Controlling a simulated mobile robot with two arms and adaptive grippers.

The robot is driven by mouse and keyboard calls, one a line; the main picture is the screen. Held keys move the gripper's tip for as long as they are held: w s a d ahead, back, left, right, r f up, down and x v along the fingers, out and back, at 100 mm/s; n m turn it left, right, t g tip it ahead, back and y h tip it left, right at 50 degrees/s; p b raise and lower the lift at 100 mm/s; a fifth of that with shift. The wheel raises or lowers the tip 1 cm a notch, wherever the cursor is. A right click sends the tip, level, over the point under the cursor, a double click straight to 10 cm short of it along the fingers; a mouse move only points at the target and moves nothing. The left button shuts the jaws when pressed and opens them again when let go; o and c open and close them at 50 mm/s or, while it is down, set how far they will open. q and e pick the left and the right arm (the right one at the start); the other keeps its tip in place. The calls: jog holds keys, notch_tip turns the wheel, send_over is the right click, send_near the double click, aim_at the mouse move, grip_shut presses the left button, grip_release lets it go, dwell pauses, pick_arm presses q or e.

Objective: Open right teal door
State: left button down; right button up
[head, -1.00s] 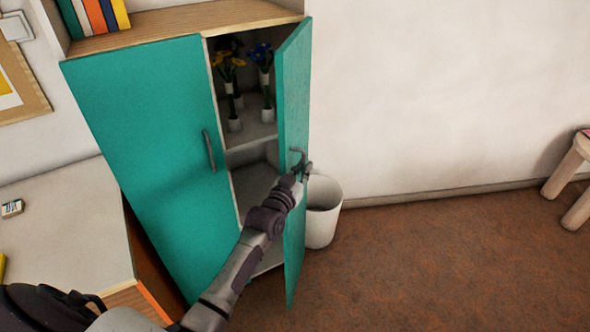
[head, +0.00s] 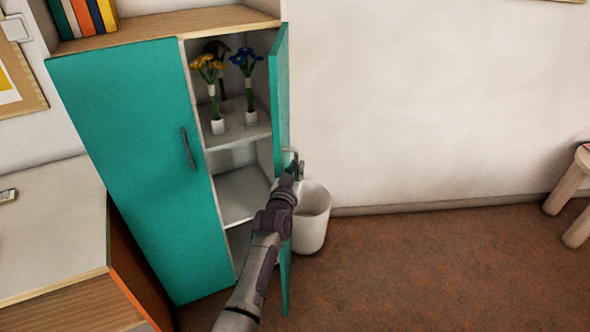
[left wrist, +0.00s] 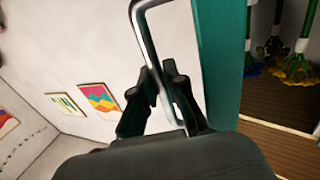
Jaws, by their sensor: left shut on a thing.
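The right teal door (head: 281,95) stands wide open in the head view, seen nearly edge-on at the right side of the cabinet. It also shows in the left wrist view (left wrist: 222,60). Its grey bar handle (left wrist: 146,40) runs between the fingers of my left gripper (left wrist: 162,98), which is shut on it. In the head view my left gripper (head: 294,168) is at the door's edge, and my arm hides the lower part of the door. The left teal door (head: 130,160) is closed, with its own handle (head: 188,149). My right gripper is not in view.
Inside the cabinet, yellow flowers (head: 209,68) and blue flowers (head: 246,62) stand on a shelf (head: 238,132). A white bin (head: 313,215) stands on the floor right beside the door. A desk (head: 50,230) is at the left. The floor farther right is clear up to a stool (head: 568,195).

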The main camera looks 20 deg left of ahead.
pick_arm(q)
jog(key=shift+a, duration=0.1)
jog(key=c, duration=1.5)
grip_release()
jog(key=s, duration=1.2)
jog(key=shift+d, duration=0.4)
